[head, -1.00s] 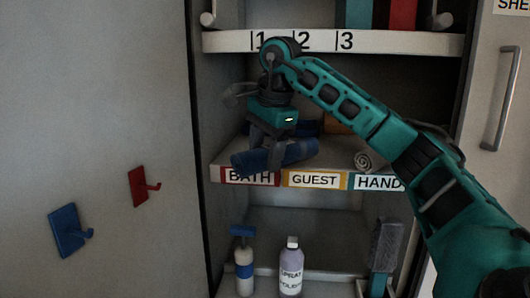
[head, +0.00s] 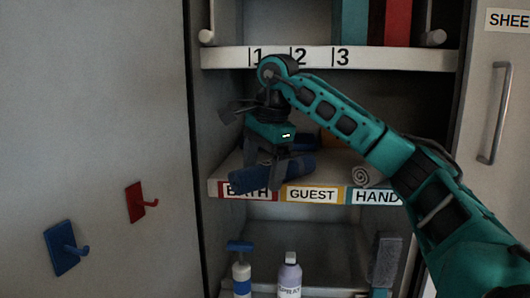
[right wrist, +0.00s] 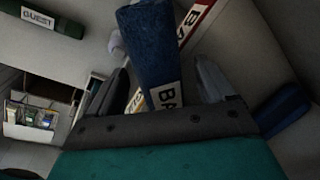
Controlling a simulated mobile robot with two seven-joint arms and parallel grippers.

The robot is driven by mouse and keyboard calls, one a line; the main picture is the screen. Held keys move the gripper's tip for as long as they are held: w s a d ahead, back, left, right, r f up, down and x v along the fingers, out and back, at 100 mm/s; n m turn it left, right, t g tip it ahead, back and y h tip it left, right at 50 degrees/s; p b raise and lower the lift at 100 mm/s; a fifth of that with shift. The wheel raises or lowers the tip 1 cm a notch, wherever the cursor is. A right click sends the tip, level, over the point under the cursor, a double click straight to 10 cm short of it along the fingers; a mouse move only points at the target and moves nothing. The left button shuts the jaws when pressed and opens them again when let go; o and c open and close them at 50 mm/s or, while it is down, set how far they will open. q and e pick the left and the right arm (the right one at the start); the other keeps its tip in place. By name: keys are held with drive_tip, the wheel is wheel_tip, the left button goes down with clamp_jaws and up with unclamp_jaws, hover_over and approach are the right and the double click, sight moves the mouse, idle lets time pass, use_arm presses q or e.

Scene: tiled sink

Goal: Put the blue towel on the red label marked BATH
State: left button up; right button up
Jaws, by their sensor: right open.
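The blue rolled towel (head: 300,166) lies at the front left of the middle shelf, just above the red-edged label marked BATH (head: 240,190). The towel's left end overlaps the top of the label in the head view. My right gripper (head: 270,172) is pointing down at the towel, with its fingers apart. In the right wrist view the towel (right wrist: 150,45) runs between the open fingers (right wrist: 165,85), with visible space on both sides. A white patch reading BA (right wrist: 168,96) shows at its near end. My left gripper is out of view.
Labels marked GUEST (head: 312,194) and HAND (head: 374,197) follow to the right. A rolled grey towel (head: 362,176) lies above HAND. The upper shelf (head: 400,58) is close above my arm. Bottles (head: 289,276) stand below.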

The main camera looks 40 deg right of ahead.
drive_tip(key=v, duration=1.2)
drive_tip(key=shift+a, duration=0.15)
idle(0.7)
